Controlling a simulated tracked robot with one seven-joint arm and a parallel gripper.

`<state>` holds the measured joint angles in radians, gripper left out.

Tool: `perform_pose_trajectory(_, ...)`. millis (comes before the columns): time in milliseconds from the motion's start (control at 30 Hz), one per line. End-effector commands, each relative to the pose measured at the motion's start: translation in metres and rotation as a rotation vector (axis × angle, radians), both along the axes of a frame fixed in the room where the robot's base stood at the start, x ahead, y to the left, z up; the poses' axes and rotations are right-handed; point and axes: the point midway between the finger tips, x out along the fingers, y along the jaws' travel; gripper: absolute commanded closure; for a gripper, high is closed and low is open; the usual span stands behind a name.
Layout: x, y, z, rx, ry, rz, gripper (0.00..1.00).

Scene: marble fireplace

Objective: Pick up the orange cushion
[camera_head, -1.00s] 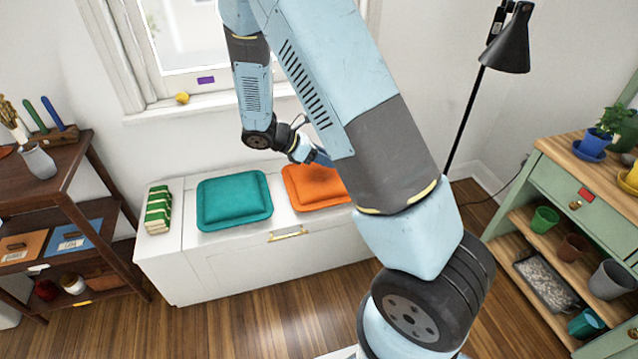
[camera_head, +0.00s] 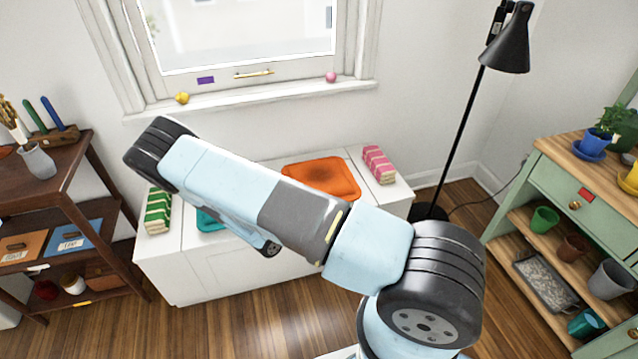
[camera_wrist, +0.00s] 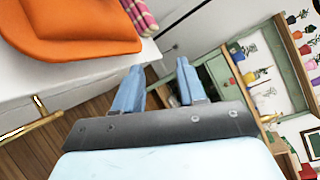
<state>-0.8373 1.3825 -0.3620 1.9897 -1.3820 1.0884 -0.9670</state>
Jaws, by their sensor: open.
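The orange cushion (camera_head: 325,173) lies flat on the white window bench (camera_head: 385,193), right of its middle. In the wrist view the orange cushion (camera_wrist: 70,25) fills the upper left, on the white bench top (camera_wrist: 65,78). My gripper (camera_wrist: 159,84) is open, with two blue fingers apart and nothing between them. It is to the side of the cushion, near the bench's front edge, and not touching it in the wrist view. In the head view my gripper is hidden behind my arm. The teal cushion (camera_head: 207,221) is mostly hidden by my arm.
Green striped cloths (camera_head: 158,212) and pink striped cloths (camera_head: 378,163) lie at the bench's ends. A brass handle (camera_wrist: 30,122) sticks out from the bench front. A black floor lamp (camera_head: 460,130) and green shelf unit (camera_head: 560,210) stand right. The floor before the bench is clear.

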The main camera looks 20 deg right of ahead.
Motion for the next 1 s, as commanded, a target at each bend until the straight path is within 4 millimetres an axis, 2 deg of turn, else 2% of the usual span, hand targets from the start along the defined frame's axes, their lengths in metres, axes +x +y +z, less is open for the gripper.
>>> perform_pose_trajectory(33, -0.002, -0.001, -0.014, -0.043, 0.038, 0.041, 0.60)
perform_pose_trajectory(200, -0.006, -0.002, -0.056, -0.179, 0.161, 0.180, 0.60)
perform_pose_trajectory(433, -0.012, -0.007, -0.094, -0.316, 0.278, 0.310, 0.60)
perform_pose_trajectory(667, -0.010, -0.012, -0.106, -0.362, 0.316, 0.353, 0.60)
perform_pose_trajectory(1000, 0.030, -0.048, -0.106, -0.362, 0.316, 0.353, 0.60)
